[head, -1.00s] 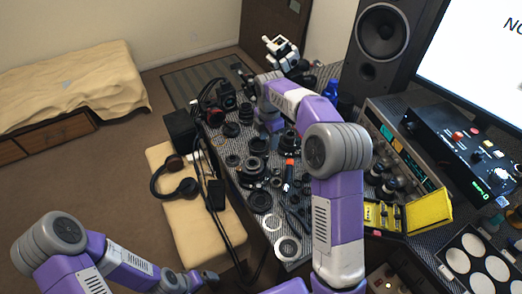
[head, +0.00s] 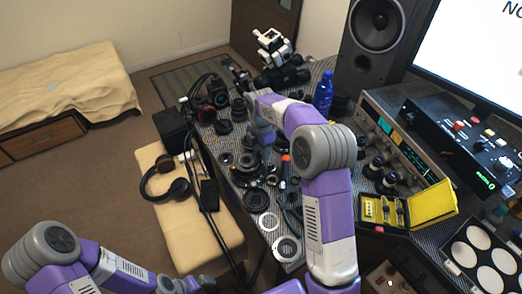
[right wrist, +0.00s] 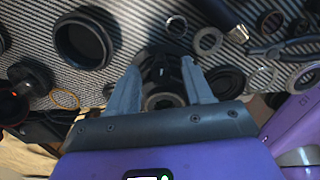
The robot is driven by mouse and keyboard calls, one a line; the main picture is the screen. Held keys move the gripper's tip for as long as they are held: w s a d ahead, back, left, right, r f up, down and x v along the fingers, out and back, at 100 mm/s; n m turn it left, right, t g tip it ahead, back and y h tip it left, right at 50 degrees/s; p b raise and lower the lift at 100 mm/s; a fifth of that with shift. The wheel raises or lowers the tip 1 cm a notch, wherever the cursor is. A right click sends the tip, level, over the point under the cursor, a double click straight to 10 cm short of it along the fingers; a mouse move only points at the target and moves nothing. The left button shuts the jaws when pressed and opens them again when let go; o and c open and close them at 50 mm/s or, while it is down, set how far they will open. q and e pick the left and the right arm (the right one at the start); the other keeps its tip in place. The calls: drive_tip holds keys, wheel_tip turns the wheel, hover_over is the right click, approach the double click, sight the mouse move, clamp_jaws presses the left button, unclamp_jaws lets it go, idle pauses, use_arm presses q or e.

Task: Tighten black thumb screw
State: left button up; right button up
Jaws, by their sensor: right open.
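My right gripper (head: 266,152) points down at the cluttered mat on the desk, and its fingertips are mostly hidden in the head view. In the right wrist view its two grey fingers (right wrist: 162,68) are apart, one on each side of a dark, ribbed part (right wrist: 163,84) with a round opening facing the camera. I cannot tell whether the fingers touch this part, nor whether it is the black thumb screw; I cannot make out that screw for certain. My left gripper (head: 203,283) is low at the bottom edge, partly cut off, with its jaws unclear.
A black lens ring (right wrist: 82,43) and several smaller rings lie around the gripper. A blue bottle (head: 323,92) stands behind the arm. A yellow-lined case (head: 432,203) lies open to the right. Headphones (head: 165,178) rest on the beige bench (head: 205,243) at the left.

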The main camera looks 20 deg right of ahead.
clamp_jaws()
drive_tip(key=shift+r+m+p, duration=0.15)
drive_tip(key=shift+m+p, duration=0.75)
drive_tip(key=shift+p, duration=0.05)
drive_tip(key=shift+s+m+p, duration=0.1)
drive_tip(key=shift+m+p, duration=0.95)
drive_tip(key=shift+m, duration=0.15)
drive_tip(key=m+p, duration=0.2)
drive_tip(key=m, duration=0.1)
drive_tip(key=shift+m+p, duration=0.6)
drive_tip(key=shift+m, duration=1)
